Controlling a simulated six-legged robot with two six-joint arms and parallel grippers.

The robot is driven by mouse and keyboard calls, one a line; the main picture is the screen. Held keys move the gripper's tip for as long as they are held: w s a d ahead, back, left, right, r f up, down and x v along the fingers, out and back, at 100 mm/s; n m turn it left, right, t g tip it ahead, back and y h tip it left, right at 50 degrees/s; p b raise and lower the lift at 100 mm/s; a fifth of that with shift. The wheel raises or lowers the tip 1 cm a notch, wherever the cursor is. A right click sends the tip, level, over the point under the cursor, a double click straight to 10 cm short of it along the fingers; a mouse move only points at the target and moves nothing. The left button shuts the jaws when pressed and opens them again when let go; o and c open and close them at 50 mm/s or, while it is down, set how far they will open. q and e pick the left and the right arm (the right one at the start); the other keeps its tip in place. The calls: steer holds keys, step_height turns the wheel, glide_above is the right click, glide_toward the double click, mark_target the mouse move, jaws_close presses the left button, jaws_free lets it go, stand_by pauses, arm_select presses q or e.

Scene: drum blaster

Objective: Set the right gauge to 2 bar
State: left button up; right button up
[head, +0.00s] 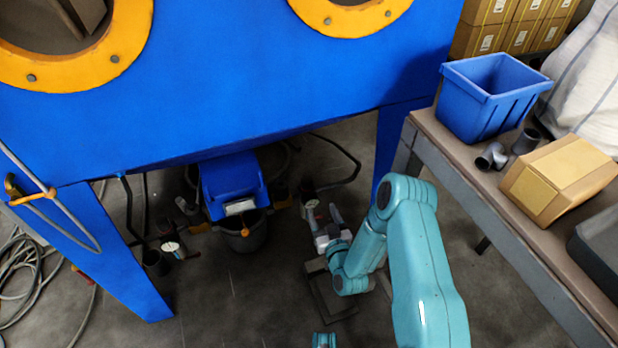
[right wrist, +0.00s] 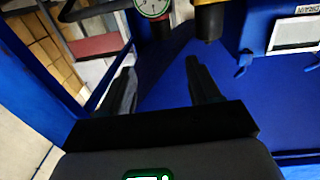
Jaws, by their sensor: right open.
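The right gauge (head: 311,204) is a small round white dial under the blue cabinet, right of the centre bucket. In the right wrist view its dial (right wrist: 152,8) has a green rim and is cut by the top edge; its reading is too small to tell. My right gripper (head: 323,212) is close in front of it in the head view. In the right wrist view the two dark fingers (right wrist: 162,78) are apart with nothing between them, and the gauge lies beyond the tips. A second white gauge (head: 170,246) stands on the left. My left gripper is out of view.
The blue cabinet (head: 250,95) with orange-ringed ports hangs over the gauges on blue legs. A dark bucket (head: 243,237) stands between them. A table (head: 500,225) with a blue bin (head: 485,105) stands at right.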

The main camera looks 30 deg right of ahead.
mark_target(308, 184)
steer(key=b+x, duration=0.2)
steer(key=x, duration=0.4)
steer(key=b+x, duration=0.3)
steer(key=x, duration=0.4)
steer(key=shift+w+a+f, duration=0.15)
steer(key=shift+w, duration=0.2)
steer(key=shift+w+d, duration=0.2)
steer(key=shift+w, duration=0.3)
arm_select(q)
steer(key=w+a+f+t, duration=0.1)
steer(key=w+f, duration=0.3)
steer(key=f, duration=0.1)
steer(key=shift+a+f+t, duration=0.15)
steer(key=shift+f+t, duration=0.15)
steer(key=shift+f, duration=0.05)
arm_select(e)
steer(key=shift+c, duration=0.3)
steer(key=c, duration=0.9)
